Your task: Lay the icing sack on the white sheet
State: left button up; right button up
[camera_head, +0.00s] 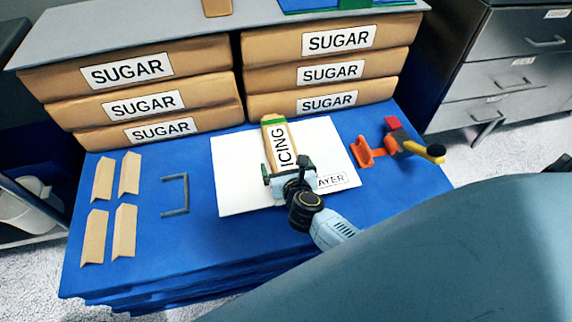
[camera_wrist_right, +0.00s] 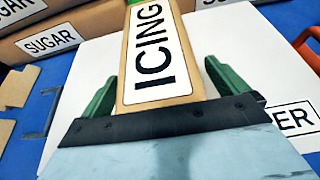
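The icing sack (camera_head: 279,143) is a narrow tan sack with a white ICING label and a green end. It lies over the white sheet (camera_head: 236,180), its green end near the far edge. My right gripper (camera_head: 287,166) is over the sack's near end. In the right wrist view, its green fingers (camera_wrist_right: 165,88) stand apart on either side of the sack (camera_wrist_right: 155,60), with small gaps showing, so it looks open. The sack's near end is hidden by the gripper. The sheet (camera_wrist_right: 255,50) also shows there. My left gripper is not in view.
Sugar sacks (camera_head: 150,85) are stacked at the back under a grey board (camera_head: 130,30). An orange holder with a yellow-and-black tool (camera_head: 400,143) is right of the sheet. Tan strips (camera_head: 125,230) and a grey bracket (camera_head: 175,212) lie left. Blue surface (camera_head: 190,250) in front is clear.

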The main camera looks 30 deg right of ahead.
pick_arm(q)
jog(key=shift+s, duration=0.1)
pick_arm(e)
jog(key=shift+r, duration=0.1)
jog(key=shift+s+r+p, duration=0.15)
jog(key=shift+s+p, duration=0.05)
jog(key=shift+p, duration=0.1)
jog(key=p+v, duration=0.3)
jog(key=v, duration=0.9)
jog(key=a+r+n+y, duration=0.2)
jog(key=a+n+y, duration=0.25)
jog(key=n, duration=0.75)
jog(key=a+r+n+y, duration=0.2)
jog(key=a+n+y, duration=0.3)
jog(key=n, duration=0.6)
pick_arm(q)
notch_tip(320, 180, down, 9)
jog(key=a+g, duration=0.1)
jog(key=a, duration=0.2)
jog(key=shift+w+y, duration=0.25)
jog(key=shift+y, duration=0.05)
pick_arm(e)
jog(key=s+d+f+n+g+h, duration=0.6)
jog(key=s+d+f+n+g, duration=0.3)
jog(key=n, duration=0.9)
jog(key=s+d+g, duration=0.1)
jog(key=s+d, duration=0.2)
jog(key=d, duration=0.1)
jog(key=shift+d+f, duration=0.15)
jog(key=shift+f, duration=0.25)
